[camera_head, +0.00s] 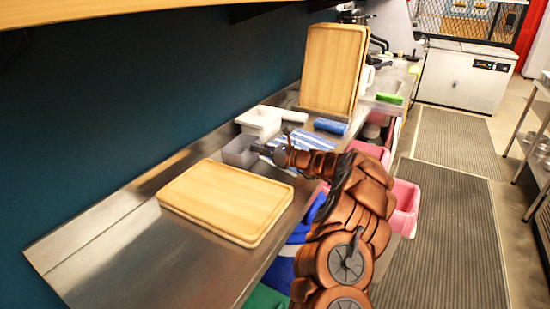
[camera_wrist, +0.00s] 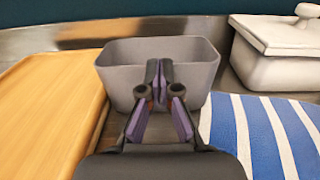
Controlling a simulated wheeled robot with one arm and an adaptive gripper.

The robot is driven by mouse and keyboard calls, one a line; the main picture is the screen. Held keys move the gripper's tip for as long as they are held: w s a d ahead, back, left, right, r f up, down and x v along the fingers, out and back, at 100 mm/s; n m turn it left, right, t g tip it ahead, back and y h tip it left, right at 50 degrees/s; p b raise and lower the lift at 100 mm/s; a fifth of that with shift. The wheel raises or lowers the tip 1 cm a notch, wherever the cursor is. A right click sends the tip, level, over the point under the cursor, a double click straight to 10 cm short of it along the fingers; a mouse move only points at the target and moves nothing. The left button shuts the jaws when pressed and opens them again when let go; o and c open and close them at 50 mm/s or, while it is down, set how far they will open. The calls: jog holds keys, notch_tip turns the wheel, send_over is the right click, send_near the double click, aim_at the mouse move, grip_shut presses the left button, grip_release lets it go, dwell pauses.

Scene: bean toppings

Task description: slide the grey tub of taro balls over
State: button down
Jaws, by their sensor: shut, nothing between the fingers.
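The grey tub (camera_head: 239,152) stands on the steel counter between the flat wooden board and the white lidded container. In the wrist view the grey tub (camera_wrist: 192,54) is straight ahead, upright, with its near wall partly hidden by my fingers. I cannot make out any taro balls inside it. My gripper (camera_wrist: 159,70) is shut and empty, with its fingertips in front of the near wall; I cannot tell if they touch it. In the head view my gripper (camera_head: 262,149) reaches in from the right, low over the counter.
A wooden board (camera_head: 225,200) lies close left of the tub. A white lidded container (camera_head: 259,122) stands to its right and behind. A blue-striped cloth (camera_wrist: 262,135) lies at right. Another wooden board (camera_head: 333,70) stands upright farther along. The counter's near left end (camera_head: 110,262) is bare.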

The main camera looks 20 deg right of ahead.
aim_at(242, 143)
jog(key=b+x, duration=0.1)
jog(key=x, duration=0.4)
jog(key=shift+w+a+f, duration=0.15)
jog(key=shift+w, duration=0.05)
jog(key=shift+w+a+r, duration=0.2)
jog(key=shift+w+a, duration=0.15)
jog(key=shift+w, duration=0.1)
jog(key=shift+s+d, duration=0.1)
jog(key=shift+d, duration=0.05)
